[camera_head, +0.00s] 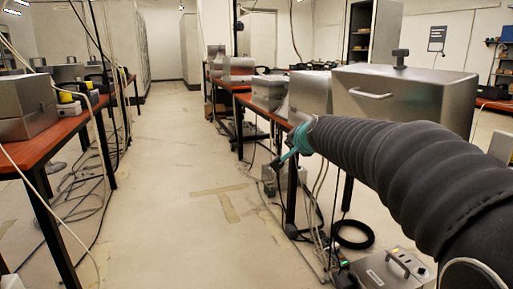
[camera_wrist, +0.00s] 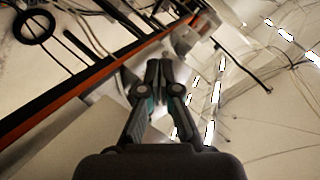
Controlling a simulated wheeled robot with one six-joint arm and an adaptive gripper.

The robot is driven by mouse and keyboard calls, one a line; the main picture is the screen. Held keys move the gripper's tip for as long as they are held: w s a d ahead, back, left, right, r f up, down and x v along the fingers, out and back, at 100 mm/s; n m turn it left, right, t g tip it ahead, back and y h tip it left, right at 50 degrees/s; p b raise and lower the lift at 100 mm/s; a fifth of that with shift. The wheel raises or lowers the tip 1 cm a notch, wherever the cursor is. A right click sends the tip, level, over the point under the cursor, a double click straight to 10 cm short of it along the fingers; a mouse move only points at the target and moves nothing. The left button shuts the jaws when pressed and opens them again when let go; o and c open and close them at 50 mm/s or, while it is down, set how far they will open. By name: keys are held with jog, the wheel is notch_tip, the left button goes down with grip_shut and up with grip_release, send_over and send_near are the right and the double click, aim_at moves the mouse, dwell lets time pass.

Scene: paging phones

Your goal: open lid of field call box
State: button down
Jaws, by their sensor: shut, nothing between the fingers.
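A large grey metal box (camera_head: 420,103) with a white handle on its front and a dark knob on top stands at the right in the head view. It looks closed; I cannot tell for certain that it is the field call box. My gripper (camera_head: 278,163) is at the end of my dark sleeved arm, left of and below this box, over the table's near edge. In the wrist view my gripper (camera_wrist: 164,68) has its fingers together and holds nothing. A pale flat surface (camera_wrist: 60,140) lies beside it at the lower left there.
More grey boxes (camera_head: 268,92) stand on the right-hand table. A left-hand table (camera_head: 40,145) carries a grey box (camera_head: 28,105) and yellow-black items. Cables and a black coil (camera_head: 353,235) lie below the right-hand table. A metal case (camera_head: 393,268) sits low at front right. The aisle floor (camera_head: 170,180) is clear.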

jog(key=s+d+f+n+g+h, duration=0.1)
jog(key=s+f, duration=0.5)
jog(key=s, duration=0.7)
jog(key=s+d+f+n+g, duration=0.3)
jog(key=s+f, duration=0.3)
jog(key=s, duration=0.7)
jog(key=s+d+f+n+g+h, duration=0.1)
jog(key=s+f+n+g, duration=0.3)
jog(key=s, duration=0.9)
notch_tip(320, 180, down, 3)
jog(key=shift+s+d+h+p, duration=0.3)
jog(key=shift+s+d, duration=0.05)
jog(key=shift+d, duration=0.1)
jog(key=c, duration=1.8)
grip_release()
jog(key=shift+s+r, duration=0.1)
jog(key=shift+r, duration=0.25)
jog(key=o, duration=0.3)
jog(key=shift+r, duration=0.15)
jog(key=shift+o, duration=0.2)
